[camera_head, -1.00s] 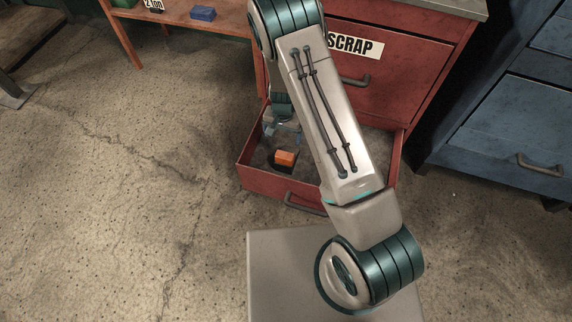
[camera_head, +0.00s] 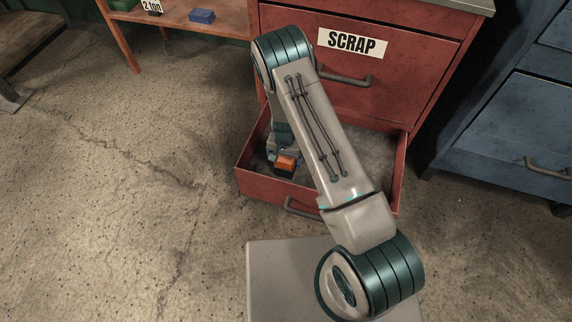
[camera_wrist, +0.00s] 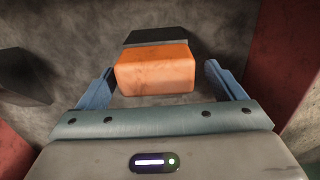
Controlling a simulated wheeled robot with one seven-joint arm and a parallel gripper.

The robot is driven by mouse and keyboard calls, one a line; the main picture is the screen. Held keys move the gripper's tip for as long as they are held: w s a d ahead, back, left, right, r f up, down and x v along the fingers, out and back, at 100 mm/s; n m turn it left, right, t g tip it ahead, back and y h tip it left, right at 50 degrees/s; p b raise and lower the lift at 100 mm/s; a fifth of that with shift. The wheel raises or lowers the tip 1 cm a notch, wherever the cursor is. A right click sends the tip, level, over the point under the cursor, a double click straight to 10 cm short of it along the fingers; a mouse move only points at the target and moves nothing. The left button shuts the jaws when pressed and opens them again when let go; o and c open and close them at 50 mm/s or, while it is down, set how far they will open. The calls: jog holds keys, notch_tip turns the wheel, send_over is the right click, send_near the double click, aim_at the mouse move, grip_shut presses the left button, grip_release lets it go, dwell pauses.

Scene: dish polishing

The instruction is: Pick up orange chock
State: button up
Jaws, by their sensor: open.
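The orange chock (camera_wrist: 155,70) lies in the open red drawer (camera_head: 262,190); a dark block or dark part sits right against its far side in the wrist view. In the head view the chock (camera_head: 286,163) shows near the drawer's left part, just below my wrist. My gripper (camera_wrist: 160,82) is open and low in the drawer. Its two blue fingers stand on the left and right of the orange chock, with a visible gap on each side. In the head view my arm hides most of the gripper.
A dark block (camera_wrist: 24,78) lies left of the gripper in the wrist view. The red SCRAP cabinet (camera_head: 400,75) rises behind the drawer. A blue cabinet (camera_head: 500,150) stands at right. A shelf with a blue block (camera_head: 201,16) is at upper left. The floor at left is clear.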

jog(key=f, duration=0.2)
jog(key=f+b, duration=0.1)
jog(key=shift+d+f, duration=0.2)
jog(key=shift+d, duration=0.05)
jog(key=shift+w+r, duration=0.1)
jog(key=c, duration=1.5)
